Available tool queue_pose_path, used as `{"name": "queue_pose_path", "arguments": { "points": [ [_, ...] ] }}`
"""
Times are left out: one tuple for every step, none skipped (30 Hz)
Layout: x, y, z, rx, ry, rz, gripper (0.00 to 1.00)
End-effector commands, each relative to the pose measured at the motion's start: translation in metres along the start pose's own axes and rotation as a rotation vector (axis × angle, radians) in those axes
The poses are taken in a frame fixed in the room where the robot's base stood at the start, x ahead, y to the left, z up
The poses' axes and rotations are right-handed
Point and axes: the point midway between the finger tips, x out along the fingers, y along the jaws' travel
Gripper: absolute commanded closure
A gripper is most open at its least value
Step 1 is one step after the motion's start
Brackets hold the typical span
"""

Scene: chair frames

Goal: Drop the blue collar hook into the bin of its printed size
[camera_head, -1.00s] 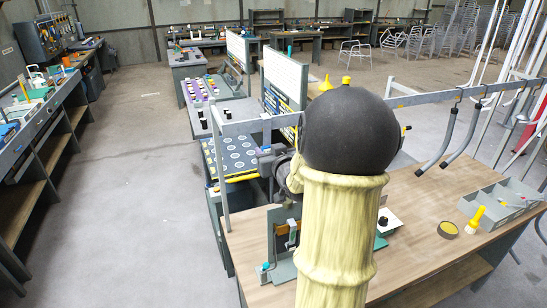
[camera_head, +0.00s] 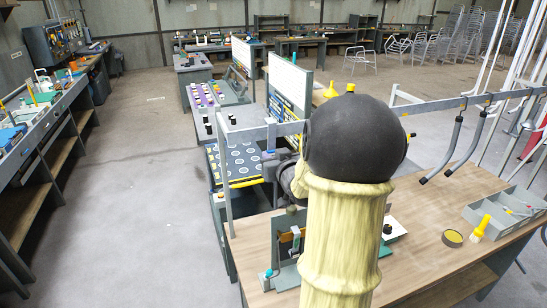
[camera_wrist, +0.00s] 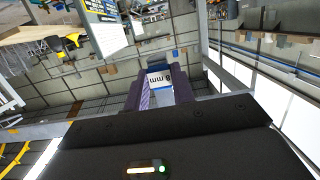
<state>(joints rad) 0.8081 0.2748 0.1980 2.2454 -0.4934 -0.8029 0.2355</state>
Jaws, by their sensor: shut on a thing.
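In the wrist view my gripper (camera_wrist: 159,76) has its two purple fingers closed on the blue collar hook (camera_wrist: 175,53). A white face with dark print ending in "mm" shows between the fingers; its first digit is partly cut off and I cannot read the full size. A blue part shows beyond that face. In the head view my arm hides the gripper and the hook. A grey divided tray (camera_head: 484,216) stands on the right end of the wooden bench, with small items in it. I cannot read any size mark on it.
The wooden bench (camera_head: 438,205) holds a round tin (camera_head: 453,238), a yellow-handled brush (camera_head: 481,227) and a grey fixture (camera_head: 288,276). Open floor (camera_head: 145,190) lies to the left, before a long side bench (camera_head: 50,130).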

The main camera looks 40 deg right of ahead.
Motion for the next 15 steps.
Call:
{"name": "queue_pose_path", "arguments": {
  "points": [
    [-0.0001, -0.0001, -0.0019, 0.000, 0.001, 0.000, 1.00],
    [-0.0002, 0.0000, -0.0024, 0.000, 0.001, 0.000, 1.00],
    [-0.0002, -0.0001, -0.0030, 0.000, 0.001, 0.000, 1.00],
    [-0.0002, -0.0001, -0.0035, 0.000, 0.001, 0.000, 1.00],
    [-0.0003, -0.0001, -0.0040, 0.000, 0.001, 0.000, 1.00],
    [-0.0003, 0.0000, -0.0046, 0.000, 0.001, 0.000, 1.00],
    [-0.0003, -0.0001, -0.0052, 0.000, 0.001, 0.000, 1.00],
    [-0.0003, -0.0001, -0.0056, 0.000, 0.001, 0.000, 1.00],
    [-0.0004, -0.0001, -0.0063, 0.000, 0.001, 0.000, 1.00],
    [-0.0004, 0.0000, -0.0068, 0.000, 0.001, 0.000, 1.00],
    [-0.0004, 0.0000, -0.0072, 0.000, 0.001, 0.000, 1.00],
    [-0.0005, 0.0000, -0.0079, 0.000, 0.001, 0.000, 1.00],
    [-0.0005, -0.0001, -0.0084, 0.000, 0.001, 0.000, 1.00],
    [-0.0005, 0.0000, -0.0089, 0.000, 0.001, 0.000, 1.00],
    [-0.0006, -0.0001, -0.0095, 0.000, 0.001, 0.000, 1.00]
  ]
}}
